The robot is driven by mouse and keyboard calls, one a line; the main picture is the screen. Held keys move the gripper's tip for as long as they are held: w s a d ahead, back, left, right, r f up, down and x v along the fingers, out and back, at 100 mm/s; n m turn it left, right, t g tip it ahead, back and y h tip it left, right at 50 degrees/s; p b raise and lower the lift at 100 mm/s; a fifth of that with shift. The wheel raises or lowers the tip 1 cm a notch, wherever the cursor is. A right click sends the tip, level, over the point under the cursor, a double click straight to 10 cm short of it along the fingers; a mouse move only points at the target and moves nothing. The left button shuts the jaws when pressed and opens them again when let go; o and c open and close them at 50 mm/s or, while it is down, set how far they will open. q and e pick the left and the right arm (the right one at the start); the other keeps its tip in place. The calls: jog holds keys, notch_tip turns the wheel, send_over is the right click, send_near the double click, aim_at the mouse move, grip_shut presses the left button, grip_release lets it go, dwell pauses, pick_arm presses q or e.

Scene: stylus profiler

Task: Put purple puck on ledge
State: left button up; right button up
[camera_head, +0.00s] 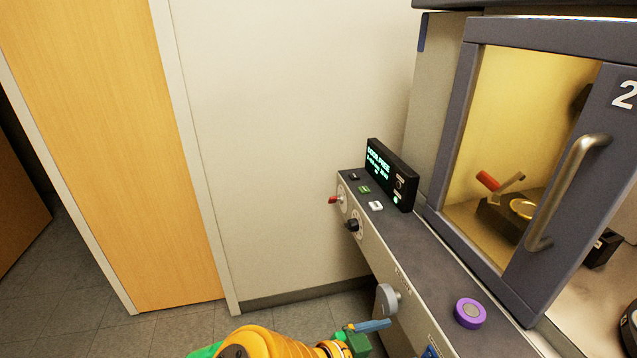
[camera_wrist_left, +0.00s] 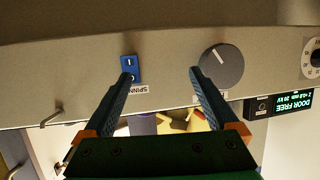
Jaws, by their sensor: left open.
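My left gripper (camera_head: 382,325) is at the bottom of the head view, left of and apart from the puck, in front of the panel below the ledge. In the left wrist view my left gripper (camera_wrist_left: 161,76) is open, with nothing between its fingertips and the panel behind them. My right gripper is not in view.
A grey knob (camera_head: 387,298) sticks out of the front panel close to my left gripper. A blue switch (camera_wrist_left: 130,68) is by one fingertip. A black display (camera_head: 391,175) and small buttons stand at the ledge's far end. The door handle (camera_head: 568,190) juts out at right.

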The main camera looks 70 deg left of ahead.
pick_arm(q)
jog(key=s+d+f+g, duration=0.2)
jog(key=s+f+g, duration=0.15)
jog(key=f, duration=0.65)
jog(key=s+d+f+m+g, duration=0.1)
jog(key=s+d+f+g, duration=0.15)
jog(key=s+f, duration=0.45)
jog(key=s+d+f+g, duration=0.2)
jog(key=f+g, duration=0.1)
jog(key=f, duration=0.9)
jog(key=s+d+f+m+g+h+p, duration=0.1)
jog(key=s+d+f+m+g, duration=0.1)
jog(key=s, duration=0.6)
jog(key=shift+s+d+f+g, duration=0.3)
jog(key=shift+d+f+g, duration=0.5)
jog(key=shift+g, duration=0.2)
